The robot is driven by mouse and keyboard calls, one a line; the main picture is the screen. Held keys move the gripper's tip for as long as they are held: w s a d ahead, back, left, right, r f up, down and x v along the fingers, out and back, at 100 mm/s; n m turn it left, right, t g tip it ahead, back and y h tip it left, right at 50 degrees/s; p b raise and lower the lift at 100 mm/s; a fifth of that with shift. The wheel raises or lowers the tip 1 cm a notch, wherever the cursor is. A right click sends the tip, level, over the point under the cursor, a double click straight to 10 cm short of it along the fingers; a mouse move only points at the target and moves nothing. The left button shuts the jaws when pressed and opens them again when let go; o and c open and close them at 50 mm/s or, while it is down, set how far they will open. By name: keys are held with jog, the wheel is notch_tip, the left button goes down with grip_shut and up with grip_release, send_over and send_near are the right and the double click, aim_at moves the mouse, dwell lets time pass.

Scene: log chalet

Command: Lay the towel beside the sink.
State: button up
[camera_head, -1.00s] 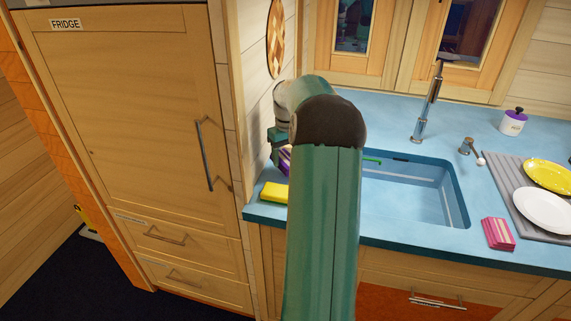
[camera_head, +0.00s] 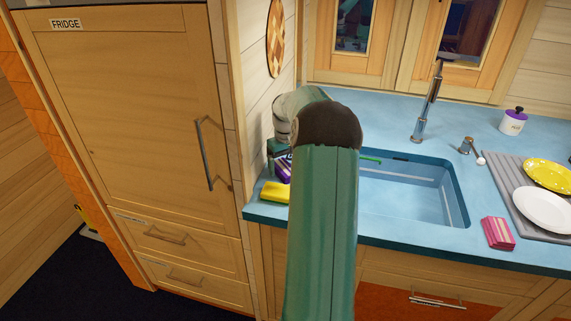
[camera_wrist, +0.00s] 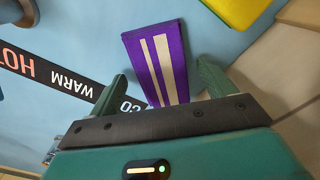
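A folded purple towel with pale stripes (camera_wrist: 157,62) shows in the wrist view against the blue surface. It also shows in the head view (camera_head: 284,168), partly hidden by my arm, at the counter's left end. My gripper (camera_wrist: 165,82) is open, with a finger on either side of the towel's near part and gaps between. I cannot tell how high the towel is. The sink (camera_head: 410,190) is to the right, partly behind my arm. A pink striped folded cloth (camera_head: 498,233) lies on the counter at the sink's right.
A yellow sponge (camera_head: 274,192) lies close to the towel at the counter's front left edge. A black strip marked HOT and WARM (camera_wrist: 60,80) shows beside the towel. A wall and fridge (camera_head: 130,130) bound the left. A tap (camera_head: 428,105) stands behind the sink; plates (camera_head: 543,212) are right.

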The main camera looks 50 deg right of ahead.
aim_at(286, 167)
notch_tip(286, 167, up, 12)
jog(key=shift+r, duration=0.15)
dwell(0.5)
